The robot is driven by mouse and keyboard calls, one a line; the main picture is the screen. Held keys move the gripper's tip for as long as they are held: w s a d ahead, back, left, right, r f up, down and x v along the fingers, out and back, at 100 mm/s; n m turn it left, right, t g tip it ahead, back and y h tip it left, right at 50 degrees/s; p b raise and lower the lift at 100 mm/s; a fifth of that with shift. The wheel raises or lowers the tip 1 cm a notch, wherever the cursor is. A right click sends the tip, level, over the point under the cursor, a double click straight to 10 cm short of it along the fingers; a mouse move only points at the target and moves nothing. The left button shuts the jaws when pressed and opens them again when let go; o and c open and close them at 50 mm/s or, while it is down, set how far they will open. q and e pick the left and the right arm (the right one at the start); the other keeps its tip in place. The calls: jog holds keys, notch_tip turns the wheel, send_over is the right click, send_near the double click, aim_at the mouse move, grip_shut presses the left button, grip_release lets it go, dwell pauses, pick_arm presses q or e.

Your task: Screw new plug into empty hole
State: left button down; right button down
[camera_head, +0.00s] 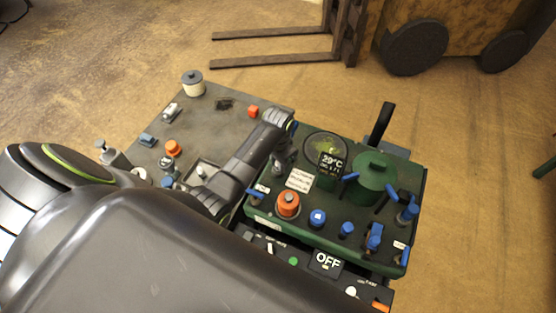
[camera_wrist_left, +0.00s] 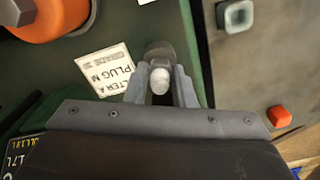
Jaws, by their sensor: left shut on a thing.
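My left gripper (camera_head: 281,168) reaches over the left edge of the green machine (camera_head: 262,213). In the left wrist view the gripper (camera_wrist_left: 160,88) is shut on a small plug (camera_wrist_left: 160,78) with a pale rounded end. A dark round part shows just beyond the plug; I cannot tell if it is the hole's rim or part of the plug. The empty hole is not clearly visible. A white label reading in part "PLUG" (camera_wrist_left: 105,68) lies beside the fingers; it also shows in the head view (camera_head: 299,179). My right gripper is not in view.
On the machine are an orange cap (camera_head: 288,204), a 29°C display (camera_head: 331,163), a green lidded cylinder (camera_head: 374,178) and several blue-handled parts. A grey table (camera_head: 215,128) with loose parts adjoins on the left. A forklift (camera_head: 430,35) stands behind.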

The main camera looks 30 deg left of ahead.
pick_arm(q)
jog(key=shift+f, duration=0.45)
jog(key=c, duration=1.8)
grip_release()
grip_shut()
jog(key=shift+r+m+p, duration=0.2)
jog(key=shift+m+p, duration=0.3)
jog(key=shift+m, duration=0.5)
jog(key=shift+f+m, duration=0.15)
jog(key=shift+m, duration=2.05)
